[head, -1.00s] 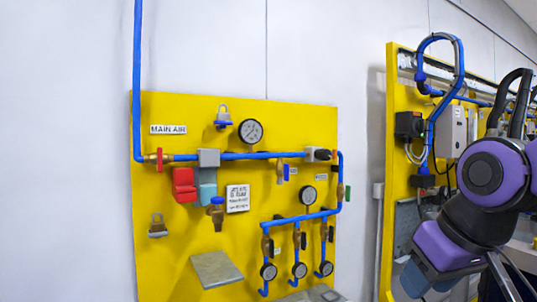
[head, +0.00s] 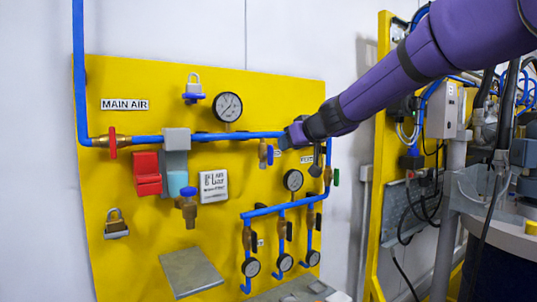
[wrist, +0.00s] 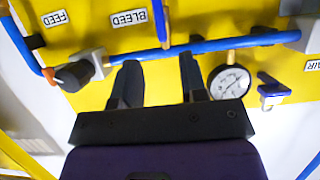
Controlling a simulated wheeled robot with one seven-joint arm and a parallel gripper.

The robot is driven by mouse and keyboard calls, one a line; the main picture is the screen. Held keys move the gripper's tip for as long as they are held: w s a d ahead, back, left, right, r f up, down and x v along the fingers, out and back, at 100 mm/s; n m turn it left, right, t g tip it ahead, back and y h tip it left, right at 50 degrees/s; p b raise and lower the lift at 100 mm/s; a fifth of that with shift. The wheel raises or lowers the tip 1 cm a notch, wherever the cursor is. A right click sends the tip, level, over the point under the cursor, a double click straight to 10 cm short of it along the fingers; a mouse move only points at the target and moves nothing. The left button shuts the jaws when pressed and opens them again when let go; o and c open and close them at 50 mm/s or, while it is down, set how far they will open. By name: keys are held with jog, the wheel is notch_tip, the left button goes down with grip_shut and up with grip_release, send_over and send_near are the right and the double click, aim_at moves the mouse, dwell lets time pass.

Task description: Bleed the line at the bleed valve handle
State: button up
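The bleed valve handle (head: 263,154) is a small blue lever hanging below the horizontal blue pipe (head: 236,136) on the yellow panel. In the wrist view, which is upside down, the blue handle (wrist: 159,18) is at the top edge beside the BLEED label (wrist: 128,21), partly cut off. My gripper (head: 291,136) is in front of the pipe, just right of and above the handle. In the wrist view my gripper (wrist: 160,78) has its two dark fingers well apart with nothing between them. The fingertips point toward the pipe. I cannot tell whether they touch it.
A round gauge (head: 228,107) is above the pipe, close to one finger in the wrist view. A black knob on a grey block (wrist: 75,75) is on the other side. A red handle (head: 113,142), padlocks and small gauges are also on the panel (head: 140,270).

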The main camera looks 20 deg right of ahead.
aim_at(272, 153)
jog(key=x, duration=1)
jog(key=shift+w+a+f, duration=0.1)
jog(key=shift+w+f, duration=0.05)
jog(key=shift+w, duration=0.2)
grip_shut()
